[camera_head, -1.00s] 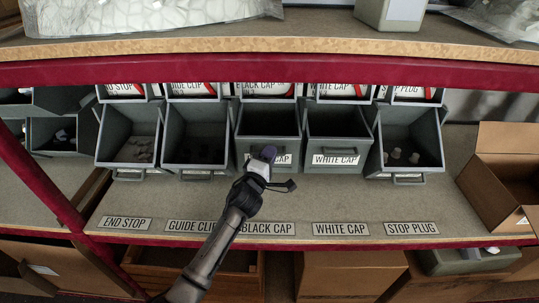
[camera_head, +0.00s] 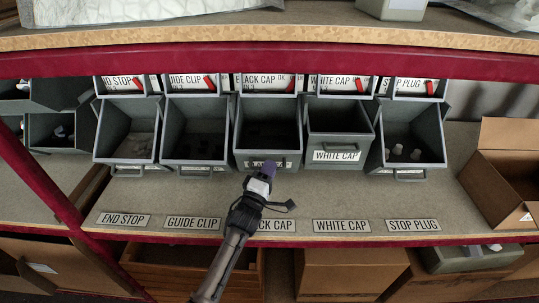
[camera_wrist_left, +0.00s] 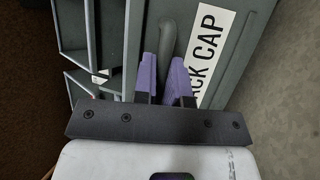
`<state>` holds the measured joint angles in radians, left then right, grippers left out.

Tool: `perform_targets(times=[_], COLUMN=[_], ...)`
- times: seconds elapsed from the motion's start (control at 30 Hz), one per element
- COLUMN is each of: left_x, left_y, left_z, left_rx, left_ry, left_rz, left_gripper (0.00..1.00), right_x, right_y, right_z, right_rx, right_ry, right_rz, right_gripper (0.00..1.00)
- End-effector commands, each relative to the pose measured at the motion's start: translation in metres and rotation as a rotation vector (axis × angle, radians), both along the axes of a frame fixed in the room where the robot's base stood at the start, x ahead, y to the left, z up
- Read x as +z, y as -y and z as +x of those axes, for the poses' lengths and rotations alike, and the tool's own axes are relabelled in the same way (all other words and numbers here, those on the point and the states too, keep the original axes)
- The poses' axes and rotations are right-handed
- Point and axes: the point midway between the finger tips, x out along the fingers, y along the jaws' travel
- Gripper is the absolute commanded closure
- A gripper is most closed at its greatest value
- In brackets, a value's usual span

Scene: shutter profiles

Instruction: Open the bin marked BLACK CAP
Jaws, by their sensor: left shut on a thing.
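The BLACK CAP bin (camera_head: 267,131) is a grey-green open-topped bin in the middle of the shelf row. Its front is tipped outward, and its dark interior shows; I cannot make out its contents. Its front label is foreshortened and partly hidden behind my gripper. My left gripper (camera_head: 266,170) is at the bin's front. In the left wrist view its purple fingers (camera_wrist_left: 165,80) are shut on the bin's grey handle (camera_wrist_left: 168,40), beside the white label (camera_wrist_left: 209,55) reading "CK CAP". My right gripper is not in view.
The WHITE CAP bin (camera_head: 338,143) stands right beside it with a more upright front. The GUIDE CLIP bin (camera_head: 194,139) is on the left, tipped open. A red shelf beam (camera_head: 270,66) runs above the bins. A cardboard box (camera_head: 500,175) stands at the right.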

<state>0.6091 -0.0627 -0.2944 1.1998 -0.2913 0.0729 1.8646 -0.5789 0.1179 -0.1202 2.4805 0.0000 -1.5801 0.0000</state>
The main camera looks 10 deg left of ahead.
Motion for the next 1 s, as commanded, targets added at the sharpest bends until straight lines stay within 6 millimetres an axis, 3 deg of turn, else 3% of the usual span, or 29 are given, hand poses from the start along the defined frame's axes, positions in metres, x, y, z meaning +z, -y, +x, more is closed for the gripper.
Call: perform_targets(times=[0.03,0.2,0.53,0.57,0.8,1.0], left_x=[-0.005,-0.02,-0.022,-0.022,-0.02,-0.02], left_y=[0.0,0.0,0.0,0.0,0.0,0.0], left_z=[-0.003,-0.009,-0.01,-0.01,-0.01,-0.01], left_rx=[0.001,0.002,0.003,0.003,0.002,0.001], left_ry=[-0.008,-0.005,-0.003,-0.002,-0.001,0.0], left_rz=[-0.001,0.0,0.001,0.001,0.001,0.001], left_gripper=[1.0,1.0,1.0,0.85,0.63,0.63], right_x=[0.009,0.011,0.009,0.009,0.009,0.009], right_y=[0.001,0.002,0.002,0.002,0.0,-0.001], right_z=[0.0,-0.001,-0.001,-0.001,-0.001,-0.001], right_rx=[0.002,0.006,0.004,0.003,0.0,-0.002], right_ry=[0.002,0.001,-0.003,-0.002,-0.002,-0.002], right_rz=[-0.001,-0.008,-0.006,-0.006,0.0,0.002], right_gripper=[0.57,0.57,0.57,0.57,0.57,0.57])
